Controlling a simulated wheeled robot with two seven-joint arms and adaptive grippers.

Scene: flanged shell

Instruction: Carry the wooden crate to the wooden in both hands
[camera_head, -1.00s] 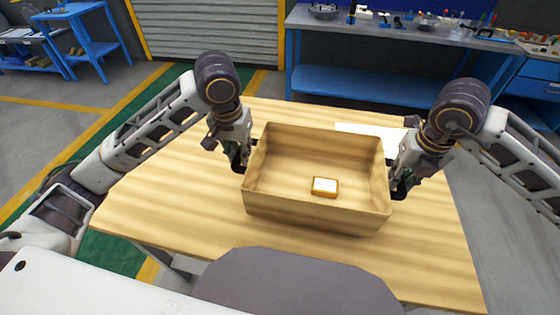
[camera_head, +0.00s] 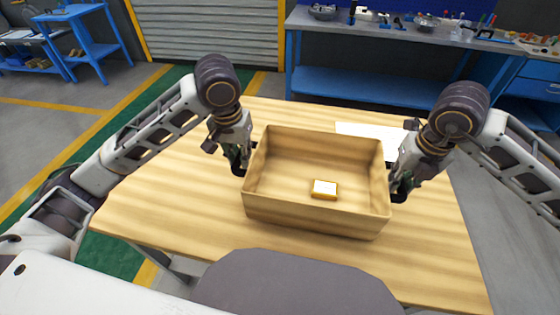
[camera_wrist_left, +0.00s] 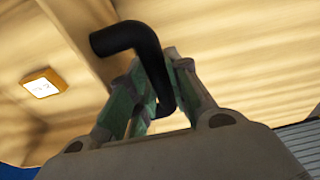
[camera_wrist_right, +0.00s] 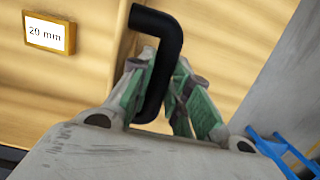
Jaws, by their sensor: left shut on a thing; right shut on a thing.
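The wooden crate (camera_head: 315,216) is an open box over the wooden table (camera_head: 170,200); I cannot tell whether its bottom touches the table. A small block with a white label (camera_head: 325,189) lies inside; the right wrist view shows its label reading "20 mm" (camera_wrist_right: 47,33). My left gripper (camera_head: 240,165) is shut on the black handle (camera_wrist_left: 135,45) at the crate's left end. My right gripper (camera_head: 398,187) is shut on the black handle (camera_wrist_right: 165,50) at its right end. The crate looks roughly level.
A white sheet (camera_head: 370,130) lies on the table behind the crate. The table is bare to the left and in front. A blue workbench (camera_head: 370,85) with tools stands at the back, and a blue cart (camera_head: 80,35) stands at the far left.

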